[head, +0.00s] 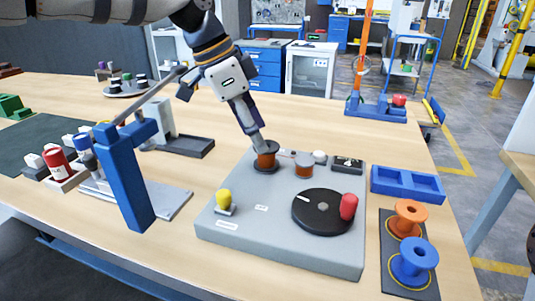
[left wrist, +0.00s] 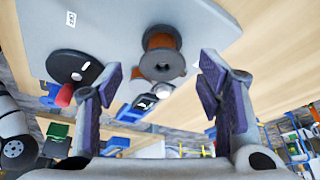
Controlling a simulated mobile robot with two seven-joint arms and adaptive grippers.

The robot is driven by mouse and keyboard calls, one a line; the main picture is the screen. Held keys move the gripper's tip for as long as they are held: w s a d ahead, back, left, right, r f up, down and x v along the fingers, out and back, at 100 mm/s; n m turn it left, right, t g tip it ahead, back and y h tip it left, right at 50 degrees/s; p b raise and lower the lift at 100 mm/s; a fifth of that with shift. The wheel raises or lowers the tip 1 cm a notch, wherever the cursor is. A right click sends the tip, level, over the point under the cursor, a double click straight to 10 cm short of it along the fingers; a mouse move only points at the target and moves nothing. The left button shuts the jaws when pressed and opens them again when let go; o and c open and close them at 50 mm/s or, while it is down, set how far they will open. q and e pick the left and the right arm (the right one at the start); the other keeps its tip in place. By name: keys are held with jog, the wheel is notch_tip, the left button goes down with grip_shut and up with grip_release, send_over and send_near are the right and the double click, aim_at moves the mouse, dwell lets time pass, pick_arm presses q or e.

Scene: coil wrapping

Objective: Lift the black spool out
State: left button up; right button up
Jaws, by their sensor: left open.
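The black spool (head: 266,158), with dark flanges and copper-brown winding, stands upright at the back left of the grey machine plate (head: 235,200). My left gripper (head: 260,143) reaches down from above, its fingertips right at the top of the spool in the head view. In the left wrist view the spool (left wrist: 162,50) lies ahead, in line with the gap between the purple-padded fingers. The left gripper (left wrist: 160,78) is open with nothing between its pads. The fingers partly cover the spool in the head view. My right gripper is in neither view.
A copper-coloured cylinder (head: 304,166) stands close right of the spool. A black disc (head: 318,213) with a red knob (head: 348,206) is nearer. A blue post (head: 125,178) rises at left. Orange (head: 407,218) and blue (head: 414,260) spools and a blue tray (head: 406,184) are at right.

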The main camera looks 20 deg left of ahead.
pick_arm(q)
jog(key=x, duration=0.4)
jog(key=shift+w+f, duration=0.15)
jog(key=shift+f, duration=0.2)
jog(key=c, duration=1.2)
jog(key=shift+c, duration=0.2)
jog(key=shift+r, duration=0.1)
